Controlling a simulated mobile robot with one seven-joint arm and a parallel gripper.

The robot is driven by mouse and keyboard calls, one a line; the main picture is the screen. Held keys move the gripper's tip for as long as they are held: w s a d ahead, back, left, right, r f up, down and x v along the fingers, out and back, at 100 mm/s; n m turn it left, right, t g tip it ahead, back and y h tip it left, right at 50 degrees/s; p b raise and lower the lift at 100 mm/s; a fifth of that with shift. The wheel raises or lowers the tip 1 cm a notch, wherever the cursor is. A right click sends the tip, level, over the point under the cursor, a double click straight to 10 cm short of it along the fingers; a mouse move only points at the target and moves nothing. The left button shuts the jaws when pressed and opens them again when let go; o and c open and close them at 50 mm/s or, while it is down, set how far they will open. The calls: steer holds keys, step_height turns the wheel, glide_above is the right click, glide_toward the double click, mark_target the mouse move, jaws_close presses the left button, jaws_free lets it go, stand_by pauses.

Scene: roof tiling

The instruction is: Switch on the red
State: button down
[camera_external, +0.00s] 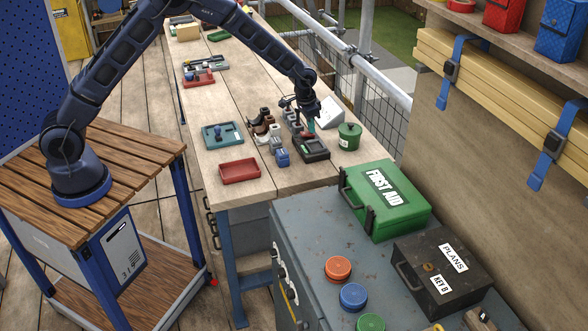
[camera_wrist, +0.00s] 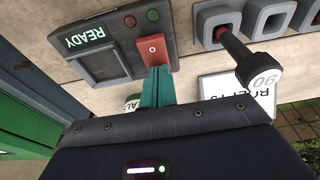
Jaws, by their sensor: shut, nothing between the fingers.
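A dark box marked READY (camera_wrist: 85,40) shows in the wrist view, with a dark screen on its face. It carries a red rocker switch (camera_wrist: 152,48) with a white ring mark, and a small red lamp (camera_wrist: 130,21) and green lamp (camera_wrist: 152,15). Neither lamp clearly glows. My gripper (camera_wrist: 157,72) is shut and empty. Its teal fingertips are at the near end of the red switch; I cannot tell whether they touch. In the external view the box (camera_external: 314,150) sits on the wooden bench, with my gripper (camera_external: 311,126) pointing down over its far end.
Grey holders and a dark lever marked 90 (camera_wrist: 265,75) stand close right of the box in the wrist view. A green tin (camera_external: 348,137) stands right of it in the external view. A red tray (camera_external: 240,171) and a teal tray (camera_external: 208,139) lie on the bench.

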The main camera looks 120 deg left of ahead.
mark_target(304, 133)
steer(key=shift+s+d+r, duration=0.1)
steer(key=shift+s+d, duration=0.45)
steer(key=shift+r, duration=0.15)
step_height(304, 133, up, 14)
steer(key=s+d, duration=0.1)
steer(key=shift+s+d+f, duration=0.2)
steer(key=shift+s+d, duration=0.15)
stand_by(0.3)
steer(key=shift+w+a, duration=0.4)
steer(key=shift+w, duration=0.15)
